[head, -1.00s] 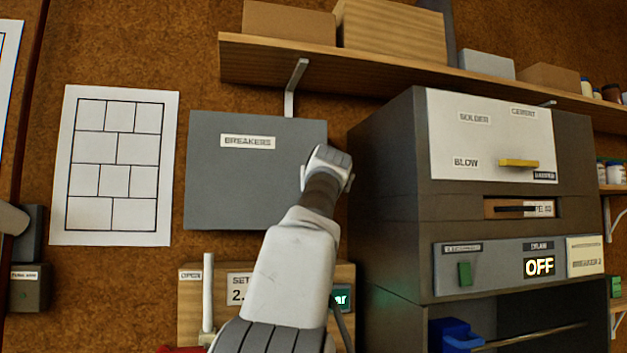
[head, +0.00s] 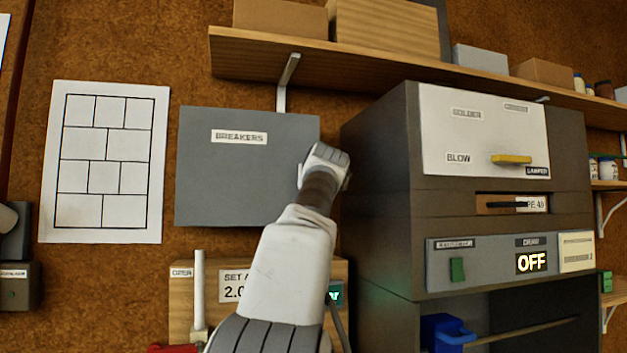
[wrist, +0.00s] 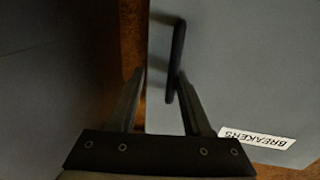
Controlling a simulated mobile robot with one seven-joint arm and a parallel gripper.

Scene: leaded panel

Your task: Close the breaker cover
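The breaker cover (head: 235,175) is a flat grey panel labelled BREAKERS on the cork wall in the head view. It faces me squarely and looks flat; I cannot see a gap behind it. My gripper (wrist: 160,73) is at the cover's right edge, and its fingertips are hidden in the head view. In the wrist view its two fingers are apart. The cover's black bar handle (wrist: 175,60) reaches down between them, close to the right finger; I cannot tell whether they touch. The cover (wrist: 245,70) fills the right of that view.
A large dark grey cabinet (head: 375,190) stands close to the right of my gripper. A wooden shelf (head: 300,57) with boxes runs above the cover. A wooden box with a white upright lever (head: 198,290) sits below. A paper chart (head: 105,160) hangs at left.

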